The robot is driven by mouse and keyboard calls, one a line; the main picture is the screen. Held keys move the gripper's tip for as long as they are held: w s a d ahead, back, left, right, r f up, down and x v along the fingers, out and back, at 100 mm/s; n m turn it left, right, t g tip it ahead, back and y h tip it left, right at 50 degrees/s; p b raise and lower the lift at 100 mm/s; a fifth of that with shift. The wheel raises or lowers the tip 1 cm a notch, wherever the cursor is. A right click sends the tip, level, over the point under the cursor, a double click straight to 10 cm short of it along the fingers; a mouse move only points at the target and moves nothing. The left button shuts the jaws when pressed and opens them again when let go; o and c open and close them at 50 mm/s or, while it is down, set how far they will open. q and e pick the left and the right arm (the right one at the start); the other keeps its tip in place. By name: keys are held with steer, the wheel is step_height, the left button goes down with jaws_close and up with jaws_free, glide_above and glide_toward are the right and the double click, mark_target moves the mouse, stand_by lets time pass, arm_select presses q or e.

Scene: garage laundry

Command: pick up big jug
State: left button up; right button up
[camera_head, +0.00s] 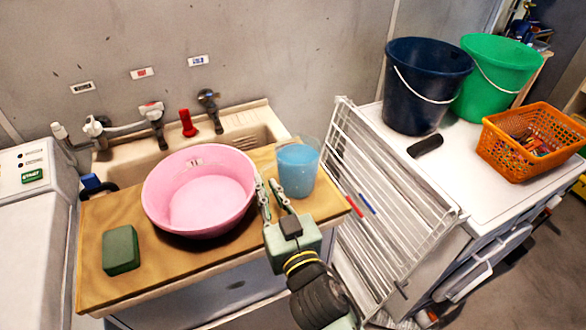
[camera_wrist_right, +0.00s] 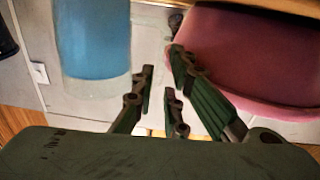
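The big jug (camera_head: 298,170) is a clear container with blue contents, upright at the back right of the wooden board. It also shows at the top left of the right wrist view (camera_wrist_right: 93,42). My right gripper (camera_head: 269,187) is open and empty, with its fingers between the jug and the pink basin. In the right wrist view the fingers (camera_wrist_right: 160,78) point toward the gap between the two and hold nothing. No handle of the jug can be made out. My left gripper is not in view.
The pink basin (camera_head: 198,195) sits close left of the jug on the wooden board (camera_head: 180,268), with a green sponge (camera_head: 121,249) at its left. A white drying rack (camera_head: 385,215) stands right of the board. Buckets (camera_head: 425,90) and an orange basket (camera_head: 530,142) are farther right.

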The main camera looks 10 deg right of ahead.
mark_target(263, 178)
steer(key=x, duration=0.2)
steer(key=shift+w+a, duration=0.15)
steer(key=shift+w, duration=0.35)
jaws_close()
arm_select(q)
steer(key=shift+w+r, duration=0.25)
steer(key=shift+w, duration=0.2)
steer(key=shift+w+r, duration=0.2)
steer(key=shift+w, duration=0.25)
arm_select(e)
steer(key=shift+r, duration=0.15)
arm_select(q)
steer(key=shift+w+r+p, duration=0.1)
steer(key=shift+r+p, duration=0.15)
steer(key=shift+p, duration=0.2)
arm_select(e)
steer(key=shift+w+r, duration=0.1)
steer(key=shift+r, duration=0.05)
